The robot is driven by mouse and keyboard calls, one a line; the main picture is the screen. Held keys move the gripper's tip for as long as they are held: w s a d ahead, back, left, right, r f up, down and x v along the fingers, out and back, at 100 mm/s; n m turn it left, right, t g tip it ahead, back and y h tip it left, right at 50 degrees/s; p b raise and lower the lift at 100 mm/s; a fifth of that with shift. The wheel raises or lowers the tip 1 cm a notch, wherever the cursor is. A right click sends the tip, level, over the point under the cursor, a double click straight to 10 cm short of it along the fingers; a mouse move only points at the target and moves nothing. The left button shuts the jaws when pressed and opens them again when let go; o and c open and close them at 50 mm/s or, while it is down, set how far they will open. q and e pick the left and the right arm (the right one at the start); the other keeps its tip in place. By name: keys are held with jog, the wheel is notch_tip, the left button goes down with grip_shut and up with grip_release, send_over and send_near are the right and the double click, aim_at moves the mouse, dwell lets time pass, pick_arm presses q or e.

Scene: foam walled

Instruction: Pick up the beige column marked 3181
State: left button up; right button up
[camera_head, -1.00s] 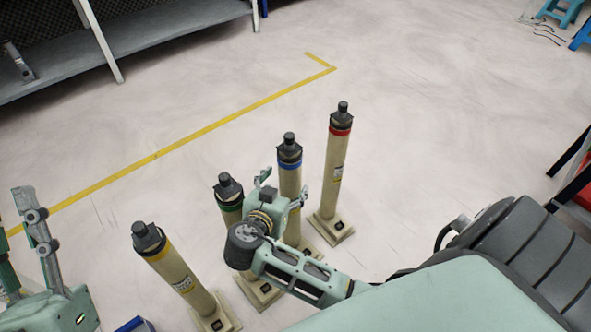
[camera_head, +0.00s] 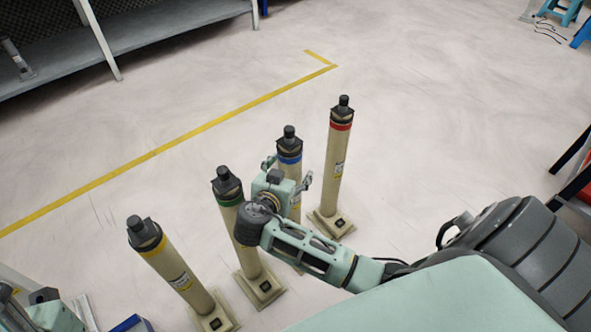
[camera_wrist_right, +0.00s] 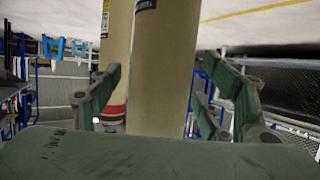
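Several beige columns stand on square bases in the head view, banded yellow (camera_head: 178,270), green (camera_head: 232,210), blue (camera_head: 290,160) and red (camera_head: 337,165). Their label numbers are too small to read, so I cannot tell which is 3181. My right gripper (camera_head: 287,173) is at the upper part of the blue-banded column, one finger on each side. In the right wrist view, a beige column (camera_wrist_right: 163,70) stands between the open fingers of the right gripper (camera_wrist_right: 160,68); contact is unclear. My left gripper is only partly visible at the bottom left corner.
The red-banded column stands close behind and also shows in the right wrist view (camera_wrist_right: 115,40). The green-banded column is close to my right wrist. A grey shelf (camera_head: 130,45) stands at the upper left.

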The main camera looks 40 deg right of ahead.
grip_shut()
dwell(0.5)
jog(key=shift+r, duration=0.2)
